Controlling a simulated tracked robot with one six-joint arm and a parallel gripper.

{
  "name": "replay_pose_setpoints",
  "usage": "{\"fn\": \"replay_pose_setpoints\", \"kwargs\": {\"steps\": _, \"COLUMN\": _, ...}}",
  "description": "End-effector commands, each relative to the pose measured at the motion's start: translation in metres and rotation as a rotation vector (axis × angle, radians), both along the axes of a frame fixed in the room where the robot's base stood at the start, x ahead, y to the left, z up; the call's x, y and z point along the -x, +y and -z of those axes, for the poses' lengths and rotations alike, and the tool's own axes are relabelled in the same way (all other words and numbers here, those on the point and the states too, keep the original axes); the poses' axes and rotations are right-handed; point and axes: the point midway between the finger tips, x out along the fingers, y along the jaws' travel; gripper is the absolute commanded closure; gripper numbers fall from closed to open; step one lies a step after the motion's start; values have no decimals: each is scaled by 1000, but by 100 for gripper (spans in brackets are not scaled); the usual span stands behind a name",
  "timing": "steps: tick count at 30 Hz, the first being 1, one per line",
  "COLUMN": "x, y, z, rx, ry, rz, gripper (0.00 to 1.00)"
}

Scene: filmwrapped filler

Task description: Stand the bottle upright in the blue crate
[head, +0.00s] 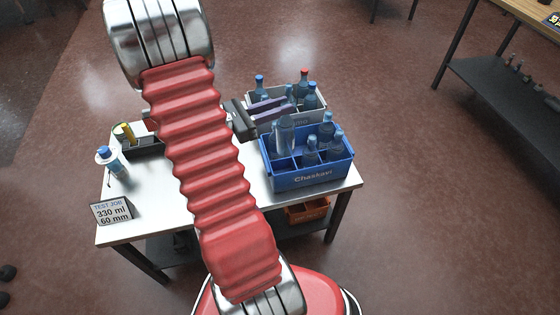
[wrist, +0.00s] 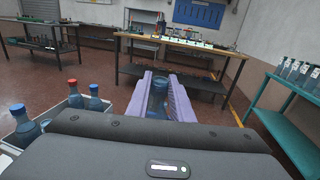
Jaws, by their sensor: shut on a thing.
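The blue crate (head: 306,178) stands on the right end of the white table in the head view. Several clear bluish bottles stand in it, and dividers split it into compartments. My gripper (head: 276,112) has purple fingers and reaches in from the left at the crate's back left. It is shut on a clear bluish bottle (head: 286,135), which looks about upright at the crate's left rear. The bottle's base is hidden, so I cannot tell if it touches the crate floor. In the wrist view the held bottle (wrist: 158,97) shows between the two fingers.
A grey crate (head: 318,114) with blue- and red-capped bottles stands right behind the blue one. A blue-capped bottle (head: 109,161), a dark tray (head: 146,146) and a sign reading 330 ml, 60 mm (head: 111,211) are at the table's left. The table's middle right is clear.

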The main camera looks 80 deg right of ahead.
Motion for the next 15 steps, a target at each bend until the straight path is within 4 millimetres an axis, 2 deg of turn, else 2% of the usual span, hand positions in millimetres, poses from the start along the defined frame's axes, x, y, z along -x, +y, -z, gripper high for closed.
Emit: {"fn": "replay_pose_setpoints", "kwargs": {"steps": 15, "x": 0, "y": 0, "z": 72, "rx": -3, "ry": 3, "rz": 0, "gripper": 100}}
